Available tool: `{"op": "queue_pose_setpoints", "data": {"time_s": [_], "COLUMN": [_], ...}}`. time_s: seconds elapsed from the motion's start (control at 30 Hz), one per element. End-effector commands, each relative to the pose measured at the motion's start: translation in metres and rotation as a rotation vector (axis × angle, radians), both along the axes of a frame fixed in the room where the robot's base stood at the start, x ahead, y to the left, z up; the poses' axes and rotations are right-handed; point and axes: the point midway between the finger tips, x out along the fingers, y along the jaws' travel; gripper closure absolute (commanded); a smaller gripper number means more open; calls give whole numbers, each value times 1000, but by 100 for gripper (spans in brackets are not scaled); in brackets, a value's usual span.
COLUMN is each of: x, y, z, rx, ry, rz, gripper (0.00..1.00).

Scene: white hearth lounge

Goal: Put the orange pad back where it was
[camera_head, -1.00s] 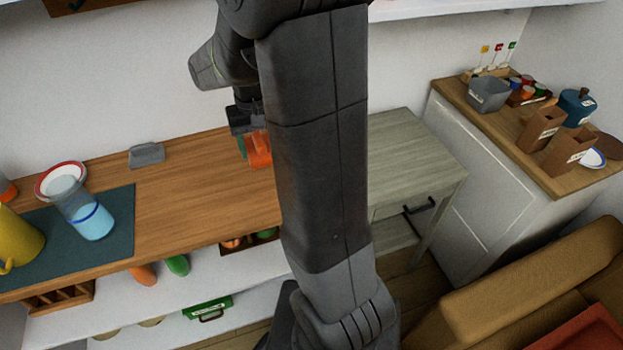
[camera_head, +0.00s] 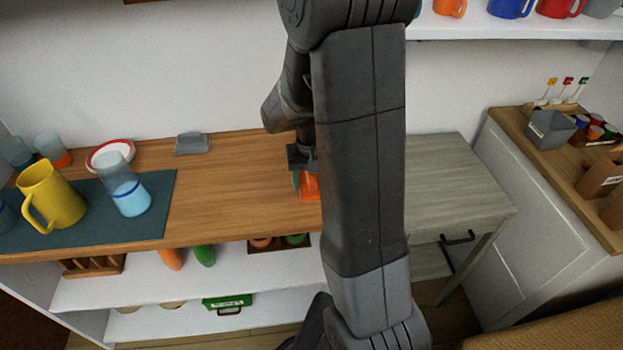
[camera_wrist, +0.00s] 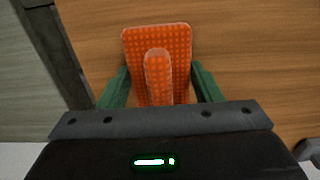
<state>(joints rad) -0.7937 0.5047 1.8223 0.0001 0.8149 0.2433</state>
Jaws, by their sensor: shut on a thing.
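The orange pad (camera_wrist: 178,42) has a dotted face and a raised grip in its middle. It also shows in the head view (camera_head: 309,187), partly hidden by my arm. My gripper (camera_wrist: 160,90) has green fingers on either side of the pad and is shut on it. In the head view my gripper (camera_head: 303,172) hangs at the right part of the wooden counter (camera_head: 235,180). The pad is over the wood, close to the surface; whether it touches is unclear.
A teal mat (camera_head: 155,190) on the left holds a yellow pitcher (camera_head: 62,195) and a blue-banded glass (camera_head: 128,195). A grey block (camera_head: 192,144) lies at the back. A grey-green side table (camera_head: 455,175) stands right. The counter's middle is clear.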

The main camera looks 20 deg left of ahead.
Motion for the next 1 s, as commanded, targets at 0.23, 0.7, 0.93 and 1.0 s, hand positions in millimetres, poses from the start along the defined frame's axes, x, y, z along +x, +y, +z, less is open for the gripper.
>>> {"op": "queue_pose_setpoints", "data": {"time_s": [0.23,0.7,0.93,1.0], "x": [0,0,1,1], "y": [0,0,1,1], "z": [-1,-2,18,33], "rx": [1,0,3,5], "ry": [-1,0,-4,-5], "rz": [0,0,0,0], "gripper": [63,20,20,20]}}
